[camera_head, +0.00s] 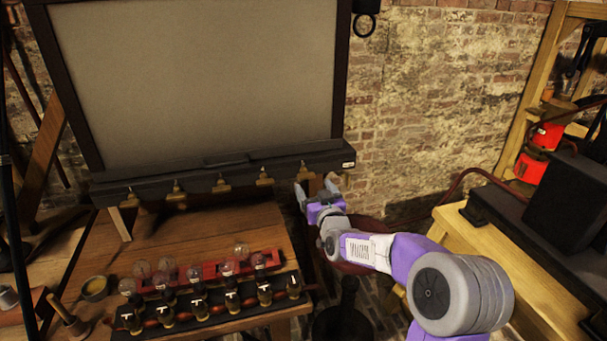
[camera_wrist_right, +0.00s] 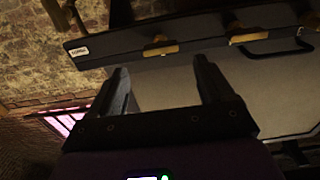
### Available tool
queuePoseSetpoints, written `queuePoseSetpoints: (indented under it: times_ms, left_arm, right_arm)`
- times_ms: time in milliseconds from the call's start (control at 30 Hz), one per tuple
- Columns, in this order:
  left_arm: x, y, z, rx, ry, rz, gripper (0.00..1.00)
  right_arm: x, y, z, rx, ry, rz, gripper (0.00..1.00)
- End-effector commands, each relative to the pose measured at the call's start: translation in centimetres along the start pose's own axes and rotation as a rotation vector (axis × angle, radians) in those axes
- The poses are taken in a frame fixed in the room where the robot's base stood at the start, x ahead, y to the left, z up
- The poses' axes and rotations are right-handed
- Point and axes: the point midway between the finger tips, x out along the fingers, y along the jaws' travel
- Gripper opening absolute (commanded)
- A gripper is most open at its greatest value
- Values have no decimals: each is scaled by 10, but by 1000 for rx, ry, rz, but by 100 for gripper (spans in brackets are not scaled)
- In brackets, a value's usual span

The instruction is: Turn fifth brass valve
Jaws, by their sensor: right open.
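A row of several brass valves hangs along the dark bar (camera_head: 230,178) under the large grey panel. The fifth, rightmost brass valve (camera_head: 303,172) is near the bar's right end. In the right wrist view, the valve nearest the white label (camera_wrist_right: 160,48) lies ahead of the fingers, roughly centred between them. My right gripper (camera_head: 316,190) is open and empty, just below and slightly right of that valve. In the wrist view its two fingers (camera_wrist_right: 162,74) are spread apart, with no clear contact on the valve. My left gripper is not in view.
Below the bar, a wooden table (camera_head: 190,235) carries a red rack (camera_head: 205,270) of glass bulbs and a dark tray of jars. A wooden bench (camera_head: 500,245) with a black box (camera_head: 565,205) stands at right. A brick wall (camera_head: 430,90) is behind.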

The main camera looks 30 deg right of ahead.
Motion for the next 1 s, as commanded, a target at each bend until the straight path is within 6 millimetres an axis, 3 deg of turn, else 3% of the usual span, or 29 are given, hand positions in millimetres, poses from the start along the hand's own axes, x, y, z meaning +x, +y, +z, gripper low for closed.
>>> queuePoseSetpoints:
  times_ms: [400,833,1000]
  left_arm:
    - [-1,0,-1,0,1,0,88]
    - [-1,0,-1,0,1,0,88]
    - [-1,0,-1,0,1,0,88]
  right_arm:
    - [54,-1,2,1,-4,-2,81]
    - [63,-1,2,1,-4,-2,81]
    - [63,-1,2,1,-4,-2,56]
